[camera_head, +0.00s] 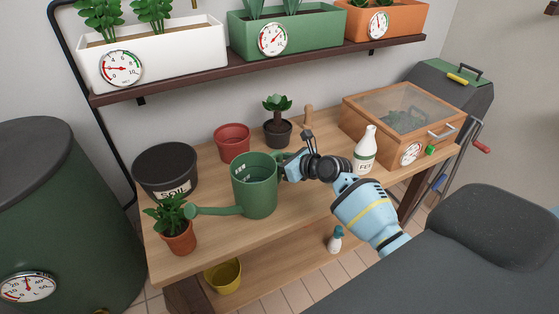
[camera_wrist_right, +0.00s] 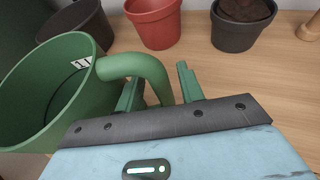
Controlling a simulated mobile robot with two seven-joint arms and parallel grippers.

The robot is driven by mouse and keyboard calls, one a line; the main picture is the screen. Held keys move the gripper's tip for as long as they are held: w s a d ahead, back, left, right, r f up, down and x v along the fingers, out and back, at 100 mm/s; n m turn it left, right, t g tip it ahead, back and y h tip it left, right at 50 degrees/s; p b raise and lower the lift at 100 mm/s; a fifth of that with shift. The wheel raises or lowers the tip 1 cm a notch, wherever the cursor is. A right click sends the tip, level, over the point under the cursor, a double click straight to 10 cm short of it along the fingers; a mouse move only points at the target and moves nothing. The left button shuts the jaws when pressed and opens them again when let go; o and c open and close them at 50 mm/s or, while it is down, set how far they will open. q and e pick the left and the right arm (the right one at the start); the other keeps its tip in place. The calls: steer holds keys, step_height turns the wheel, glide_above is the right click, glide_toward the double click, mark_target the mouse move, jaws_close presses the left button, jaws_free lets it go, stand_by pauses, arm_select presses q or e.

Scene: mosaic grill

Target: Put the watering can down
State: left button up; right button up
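The green watering can (camera_head: 255,186) is upright at the middle of the wooden workbench. Its spout (camera_head: 217,211) points left toward a small potted plant (camera_head: 175,226). I cannot tell whether its base touches the bench. My right gripper (camera_head: 290,164) is at the can's handle, on the right side of the can. In the right wrist view the curved handle (camera_wrist_right: 148,69) passes between the two fingers of my right gripper (camera_wrist_right: 159,88), which sit close on both sides of it. The can's open rim (camera_wrist_right: 50,80) shows at left there. My left gripper is not in view.
A black soil pot (camera_head: 165,168), a red pot (camera_head: 232,142) and a potted succulent (camera_head: 278,130) stand behind the can. A white bottle (camera_head: 365,150) and a wooden glass-lidded box (camera_head: 400,115) stand to the right. Bare bench (camera_head: 215,248) lies in front of the can.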

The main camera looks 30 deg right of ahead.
steer(key=shift+r, duration=0.1)
steer(key=shift+s+d+r, duration=0.1)
steer(key=shift+s+r, duration=0.05)
steer(key=shift+s, duration=0.05)
steer(key=shift+p+v, duration=1)
steer(key=shift+v, duration=4.75)
steer(key=s+a+f+n+g+h, duration=0.1)
steer(key=s+a+f+n, duration=0.3)
steer(key=s+f+n, duration=0.35)
steer(key=s+a+f+n+g+h, duration=0.1)
steer(key=s+a+f+n, duration=0.2)
steer(key=s+f+n, duration=0.45)
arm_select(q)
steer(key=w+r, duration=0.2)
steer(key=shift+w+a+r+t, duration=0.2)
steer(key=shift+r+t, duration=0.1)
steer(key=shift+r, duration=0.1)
arm_select(e)
steer(key=s+a+f+n, duration=0.3)
steer(key=s+a+n, duration=0.1)
steer(key=s+n, duration=0.4)
steer(key=s+a+f+n+g, duration=0.1)
steer(key=s+a+f+n, duration=0.3)
steer(key=s+n, duration=0.4)
steer(key=a+n, duration=0.1)
steer(key=n, duration=0.2)
steer(key=shift+a+f, duration=0.3)
steer(key=shift+a, duration=0.05)
